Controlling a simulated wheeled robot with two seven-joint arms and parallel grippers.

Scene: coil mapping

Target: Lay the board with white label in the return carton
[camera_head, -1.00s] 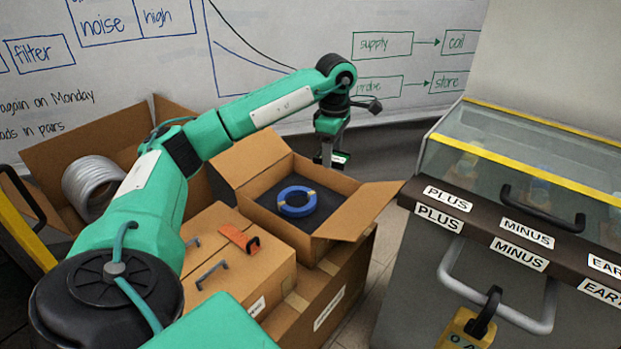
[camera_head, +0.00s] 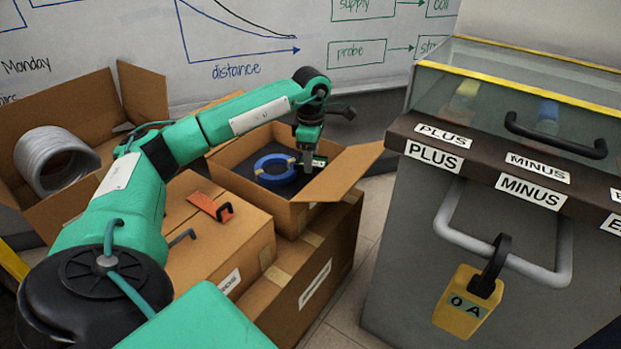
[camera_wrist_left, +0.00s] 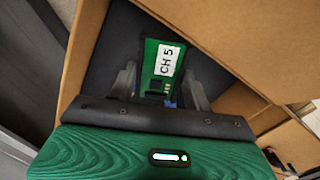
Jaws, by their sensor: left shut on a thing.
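My left gripper (camera_head: 306,163) is shut on a small green board with a white label (camera_head: 319,161). The label reads "CH 5" in the left wrist view, where the board (camera_wrist_left: 164,62) sits between the two fingers (camera_wrist_left: 160,92). The open carton (camera_head: 328,190) has a dark lining and holds a blue ring (camera_head: 275,170). The gripper and board are at its right part, beside the ring. In the wrist view, the dark lining (camera_wrist_left: 114,38) lies behind the board; whether the board touches it, I cannot tell. My right gripper is not in view.
A closed box (camera_head: 240,240) with an orange piece (camera_head: 209,206) on top stands in front. A larger open box (camera_head: 145,92) with a grey coil (camera_head: 52,162) is at left. A grey cabinet (camera_head: 420,240) with a padlock (camera_head: 466,302) stands at right.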

